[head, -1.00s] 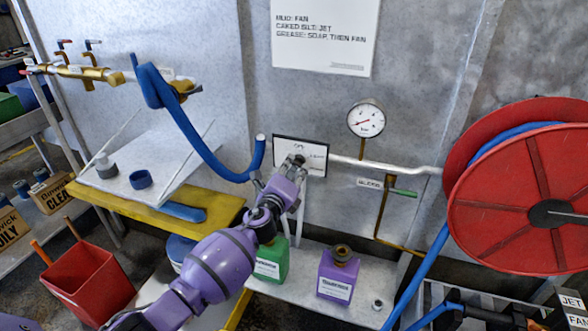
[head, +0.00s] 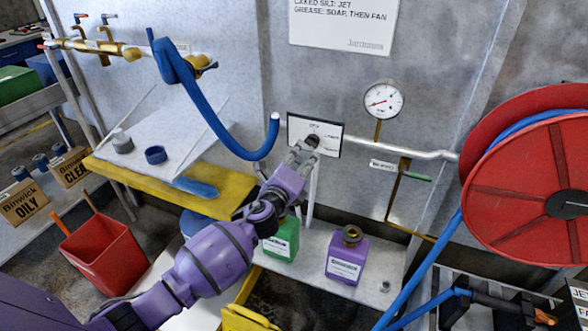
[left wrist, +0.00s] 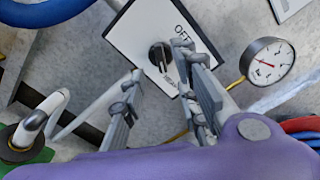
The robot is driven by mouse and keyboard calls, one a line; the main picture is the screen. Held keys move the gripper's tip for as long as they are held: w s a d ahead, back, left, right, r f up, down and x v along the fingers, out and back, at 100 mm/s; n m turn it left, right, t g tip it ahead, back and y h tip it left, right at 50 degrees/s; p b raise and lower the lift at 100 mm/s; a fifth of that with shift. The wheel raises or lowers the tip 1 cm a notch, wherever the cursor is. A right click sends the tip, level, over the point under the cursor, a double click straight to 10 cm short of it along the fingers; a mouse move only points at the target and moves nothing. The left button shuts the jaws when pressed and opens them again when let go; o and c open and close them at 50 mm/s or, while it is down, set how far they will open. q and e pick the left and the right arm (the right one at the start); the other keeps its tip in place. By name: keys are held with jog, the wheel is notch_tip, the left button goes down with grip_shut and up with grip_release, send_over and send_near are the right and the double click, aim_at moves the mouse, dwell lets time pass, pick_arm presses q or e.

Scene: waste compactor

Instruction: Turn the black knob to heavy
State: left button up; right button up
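The black knob (head: 312,141) sits on a white label plate (head: 333,146) on the grey wall. In the left wrist view the knob (left wrist: 160,56) is close ahead, and the plate (left wrist: 140,32) reads OFF at its upper right. Another label beside the knob is partly hidden by a finger. My left gripper (head: 301,152) is just in front of the plate. In the left wrist view its fingers (left wrist: 161,62) are spread apart with nothing between their pads; whether a fingertip touches the knob I cannot tell. My right gripper is not in view.
A pressure gauge (head: 383,100) and a pipe (head: 400,151) are right of the plate. A blue hose (head: 215,125) hangs close on the left. Green (head: 283,243) and purple (head: 347,256) containers stand below on a shelf. A red hose reel (head: 535,190) is at right.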

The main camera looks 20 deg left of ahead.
pick_arm(q)
jog(key=s, duration=0.6)
jog(key=shift+s, duration=0.35)
jog(key=shift+a, duration=0.1)
